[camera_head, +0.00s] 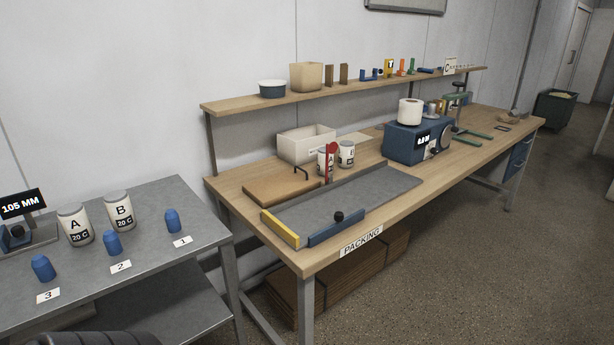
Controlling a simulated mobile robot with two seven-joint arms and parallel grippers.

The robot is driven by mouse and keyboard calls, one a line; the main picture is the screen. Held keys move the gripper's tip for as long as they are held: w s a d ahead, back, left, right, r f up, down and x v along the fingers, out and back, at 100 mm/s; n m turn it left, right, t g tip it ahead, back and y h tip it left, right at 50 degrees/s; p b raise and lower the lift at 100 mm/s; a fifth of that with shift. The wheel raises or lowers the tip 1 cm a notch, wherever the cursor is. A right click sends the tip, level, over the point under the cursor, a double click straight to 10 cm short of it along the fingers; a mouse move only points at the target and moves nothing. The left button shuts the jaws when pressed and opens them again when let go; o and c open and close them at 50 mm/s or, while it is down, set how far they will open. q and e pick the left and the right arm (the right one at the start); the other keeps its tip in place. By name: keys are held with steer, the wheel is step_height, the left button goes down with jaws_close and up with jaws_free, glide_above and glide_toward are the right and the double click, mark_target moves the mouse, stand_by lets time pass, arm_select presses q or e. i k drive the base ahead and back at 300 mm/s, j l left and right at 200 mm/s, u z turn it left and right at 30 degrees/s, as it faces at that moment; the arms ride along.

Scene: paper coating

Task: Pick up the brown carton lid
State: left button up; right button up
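A flat brown slab (272,186), which looks like the brown carton lid, lies on the left part of the wooden packing table (405,203). A thin dark handle (301,169) stands at its back right edge; I cannot tell whether it is attached. A cream open carton (306,144) stands just behind the slab. Neither of my grippers can be made out. A dark ribbed shape cuts into the bottom left edge, and I cannot tell which part it is.
A grey tray (350,199) with yellow and blue end bars lies right of the slab. Pots and a red tool (330,160) stand behind it. A blue machine (410,143) is farther right. A grey table (150,270) with pots and blue pieces is at left. Open floor lies right.

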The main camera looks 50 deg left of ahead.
mark_target(267, 192)
steer(key=i, duration=1.45)
steer(key=i+u, duration=0.1)
steer(key=u, duration=0.35)
steer(key=i+u, duration=0.1)
steer(key=u, duration=0.3)
steer(key=i+l+u, duration=0.1)
steer(key=u, duration=1.9)
